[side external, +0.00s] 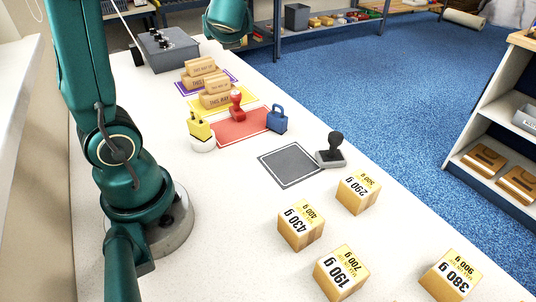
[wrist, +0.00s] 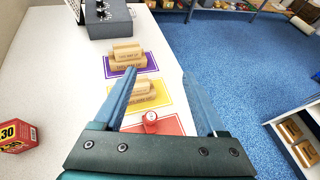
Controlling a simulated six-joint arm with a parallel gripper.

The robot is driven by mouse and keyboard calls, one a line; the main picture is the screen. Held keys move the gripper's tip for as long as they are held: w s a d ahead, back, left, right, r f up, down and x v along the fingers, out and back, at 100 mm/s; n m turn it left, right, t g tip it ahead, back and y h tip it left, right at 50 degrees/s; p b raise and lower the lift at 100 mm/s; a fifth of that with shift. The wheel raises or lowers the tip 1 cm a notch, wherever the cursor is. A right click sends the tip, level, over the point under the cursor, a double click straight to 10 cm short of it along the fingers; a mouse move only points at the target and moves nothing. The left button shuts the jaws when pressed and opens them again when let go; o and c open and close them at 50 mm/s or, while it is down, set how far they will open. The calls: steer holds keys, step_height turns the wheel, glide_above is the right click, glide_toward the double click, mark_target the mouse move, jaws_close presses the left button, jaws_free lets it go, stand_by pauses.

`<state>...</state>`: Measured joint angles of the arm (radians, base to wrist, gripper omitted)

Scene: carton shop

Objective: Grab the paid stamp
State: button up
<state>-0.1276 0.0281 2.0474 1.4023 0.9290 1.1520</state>
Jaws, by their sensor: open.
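No label reading "paid" is legible. A red stamp (side external: 237,104) with a round knob handle stands upright on a red mat (side external: 228,133); it shows in the wrist view (wrist: 150,118) between my fingers, near the palm. A black-handled stamp (side external: 334,150) on a grey base stands at the right corner of a dark grey mat (side external: 290,165). Wooden stamps marked "THIS WAY UP" stand on the yellow mat (wrist: 163,92) and the purple mat (wrist: 143,60). My gripper (wrist: 160,73) is open above the mats, with nothing visibly held. Its fingers are outside the side view.
Several weight-marked cartons (side external: 301,228) occupy the near table. A grey box (side external: 164,48) with black knobs stands at the far end.

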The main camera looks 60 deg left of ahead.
mark_target(236, 96)
steer(key=shift+m, duration=0.6)
steer(key=f, duration=1.6)
steer(key=shift+w+a, duration=0.2)
steer(key=shift+w, duration=0.15)
steer(key=shift+a+f, duration=0.15)
steer(key=shift+a, duration=0.05)
steer(key=shift+x, duration=2.35)
jaws_close()
